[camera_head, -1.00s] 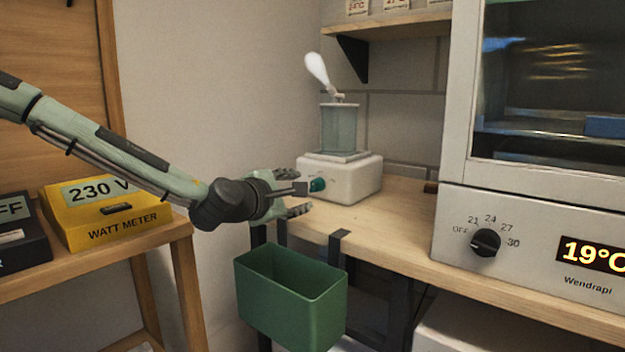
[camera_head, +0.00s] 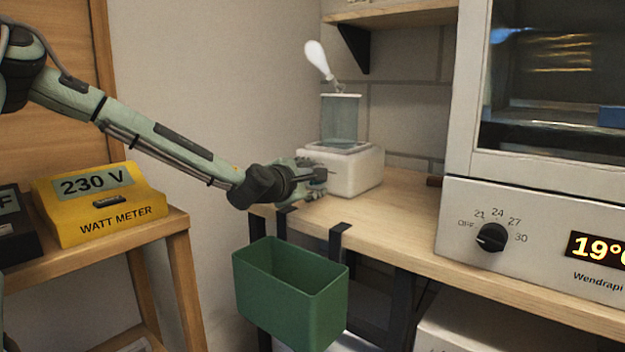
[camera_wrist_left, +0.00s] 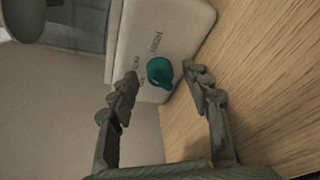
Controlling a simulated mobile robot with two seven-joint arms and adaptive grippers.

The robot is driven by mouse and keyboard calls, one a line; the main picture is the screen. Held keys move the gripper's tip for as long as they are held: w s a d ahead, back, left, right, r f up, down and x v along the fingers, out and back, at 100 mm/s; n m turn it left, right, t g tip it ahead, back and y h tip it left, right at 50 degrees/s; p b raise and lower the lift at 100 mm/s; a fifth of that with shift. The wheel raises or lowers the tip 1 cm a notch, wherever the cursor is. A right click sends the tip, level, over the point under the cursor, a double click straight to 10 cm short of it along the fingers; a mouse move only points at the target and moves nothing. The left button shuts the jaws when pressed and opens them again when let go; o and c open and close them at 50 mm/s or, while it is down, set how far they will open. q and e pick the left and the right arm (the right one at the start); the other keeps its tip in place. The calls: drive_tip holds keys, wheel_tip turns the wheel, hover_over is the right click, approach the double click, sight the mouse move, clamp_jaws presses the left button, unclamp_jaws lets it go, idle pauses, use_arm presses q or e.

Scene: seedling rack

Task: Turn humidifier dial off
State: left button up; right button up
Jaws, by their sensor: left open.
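The humidifier (camera_head: 352,172) is a white box with a clear tank on top, standing at the left end of the wooden bench. White mist rises from its nozzle. Its teal dial (camera_wrist_left: 160,72) shows on the front face in the left wrist view. In the head view the dial is hidden behind my gripper. My left gripper (camera_head: 318,180) is right at the humidifier's front. In the left wrist view my left gripper (camera_wrist_left: 160,86) is open, with one finger on each side of the dial and a gap on both sides. My right gripper is not in view.
A green bin (camera_head: 290,290) hangs from the bench's front edge below my gripper. A white incubator (camera_head: 560,230) with a black knob stands at the right. A yellow watt meter (camera_head: 100,203) sits on a side table at the left.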

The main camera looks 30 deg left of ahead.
use_arm(q)
clamp_jaws()
